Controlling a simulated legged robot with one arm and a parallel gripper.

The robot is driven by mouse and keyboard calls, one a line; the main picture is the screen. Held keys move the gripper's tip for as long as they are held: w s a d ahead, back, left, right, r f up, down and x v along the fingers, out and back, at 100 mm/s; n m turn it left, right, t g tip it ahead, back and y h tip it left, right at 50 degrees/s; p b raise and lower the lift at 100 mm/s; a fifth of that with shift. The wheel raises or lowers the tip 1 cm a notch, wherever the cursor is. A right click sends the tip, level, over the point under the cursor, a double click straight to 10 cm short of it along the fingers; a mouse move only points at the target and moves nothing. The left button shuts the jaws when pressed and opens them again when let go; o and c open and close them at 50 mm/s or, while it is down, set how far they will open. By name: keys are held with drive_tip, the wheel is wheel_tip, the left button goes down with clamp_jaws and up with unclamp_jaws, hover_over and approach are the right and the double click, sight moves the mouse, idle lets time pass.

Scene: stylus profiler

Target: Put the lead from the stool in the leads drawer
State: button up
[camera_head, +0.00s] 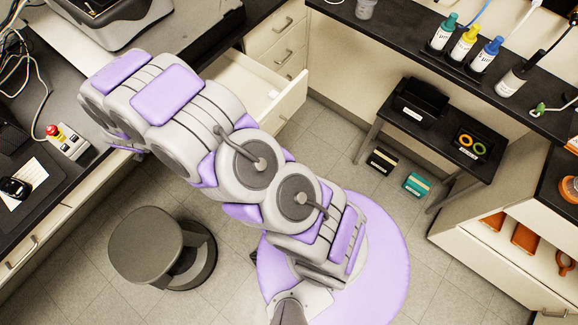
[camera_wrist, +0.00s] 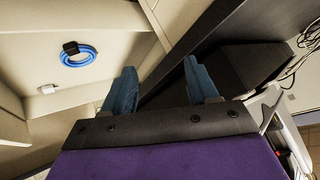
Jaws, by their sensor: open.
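A blue coiled lead (camera_wrist: 91,60) with a black tie lies on the cream floor of what looks like the open drawer, at the upper left of the wrist view. The pulled-out drawer (camera_head: 294,103) is beside my arm in the head view, which hides part of it. My gripper (camera_wrist: 160,64) is open, with two blue fingers apart and nothing between them. The coil is left of the fingers and apart from them. The head view does not show my gripper. The stool (camera_head: 145,243) has a bare grey top.
A small white piece (camera_wrist: 47,89) is near the coil. The dark bench (camera_head: 80,75) holds an instrument, cables and a red-button box (camera_head: 62,140). A side table (camera_head: 440,125) holds a black tray and coloured rings. Floor between stool and right cabinets is partly clear.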

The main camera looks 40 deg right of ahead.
drive_tip(key=s+r+n+g+y, duration=0.25)
drive_tip(key=s+r, duration=0.35)
drive_tip(key=r, duration=0.3)
drive_tip(key=s+r+n+g+y, duration=0.1)
drive_tip(key=s+r+n+y, duration=0.25)
drive_tip(key=s+r, duration=0.45)
drive_tip(key=s+d+r+g+h, duration=0.1)
drive_tip(key=s+d+r+g, duration=0.1)
drive_tip(key=s+d, duration=0.4)
drive_tip(key=s+d+r+n+g+h, duration=0.1)
drive_tip(key=s+d, duration=0.6)
drive_tip(key=s, duration=0.9)
drive_tip(key=s+d+r+g+h, duration=0.2)
drive_tip(key=s+d+r+g, duration=0.2)
drive_tip(key=s+d, duration=0.3)
drive_tip(key=s+r, duration=0.1)
drive_tip(key=s, duration=0.3)
drive_tip(key=shift+n, duration=0.3)
drive_tip(key=shift+s, duration=0.1)
drive_tip(key=shift+a+f+b, duration=0.1)
drive_tip(key=shift+f+b, duration=0.45)
drive_tip(key=shift+f, duration=0.05)
